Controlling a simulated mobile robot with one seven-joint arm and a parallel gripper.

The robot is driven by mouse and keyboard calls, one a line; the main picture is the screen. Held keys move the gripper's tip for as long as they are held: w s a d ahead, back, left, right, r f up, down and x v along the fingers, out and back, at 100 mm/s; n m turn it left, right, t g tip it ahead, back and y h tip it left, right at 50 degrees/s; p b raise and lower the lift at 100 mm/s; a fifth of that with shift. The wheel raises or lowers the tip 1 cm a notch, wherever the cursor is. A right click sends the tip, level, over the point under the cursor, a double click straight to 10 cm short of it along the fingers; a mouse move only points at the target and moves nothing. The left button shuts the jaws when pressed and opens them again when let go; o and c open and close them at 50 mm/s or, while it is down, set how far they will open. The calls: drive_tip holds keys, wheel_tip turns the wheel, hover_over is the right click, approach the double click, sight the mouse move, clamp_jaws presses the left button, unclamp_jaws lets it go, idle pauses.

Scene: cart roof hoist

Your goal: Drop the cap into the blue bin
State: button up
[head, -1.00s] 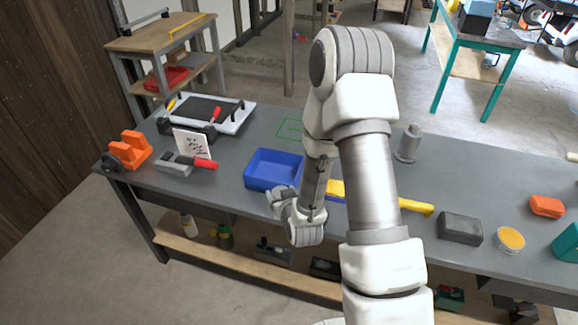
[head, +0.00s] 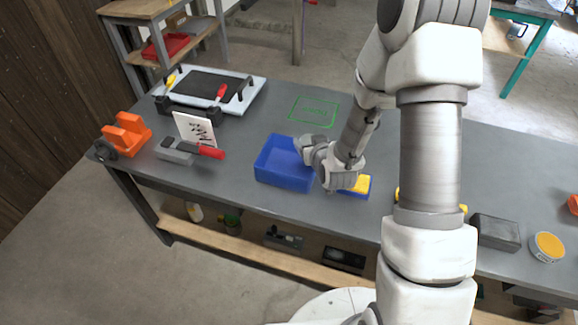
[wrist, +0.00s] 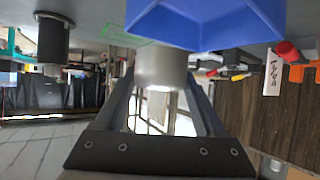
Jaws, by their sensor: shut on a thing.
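The blue bin (head: 283,178) is an open tray on the grey bench. It also shows as a blue shape at the top of the wrist view (wrist: 205,22). My gripper (head: 303,146) is at the bin's right rim, toward its far corner, in the head view. In the wrist view it is shut on the cap (wrist: 160,68), a pale grey round piece held between the fingertips. The cap appears close to the bin's edge and partly overlaps it in that view. In the head view I cannot make out the cap apart from the gripper.
On the grey bench (head: 500,165), a yellow-and-blue block (head: 357,186) lies right of the bin. A red-handled tool (head: 190,152) and white card (head: 197,130) stand left. A green outline (head: 314,110) marks clear bench behind. A dark grey cylinder (wrist: 55,40) stands in the wrist view.

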drive_tip(key=w+a+r+n+y+b, duration=0.3)
drive_tip(key=a+r, duration=0.3)
drive_tip(key=a, duration=0.1)
wheel_tip(320, 180, down, 6)
drive_tip(key=b, duration=0.3)
drive_tip(key=shift+g+b, duration=0.3)
drive_tip(key=shift+g, duration=0.1)
drive_tip(key=shift+f, duration=0.1)
drive_tip(key=o, duration=1.3)
drive_tip(key=shift+s, duration=0.1)
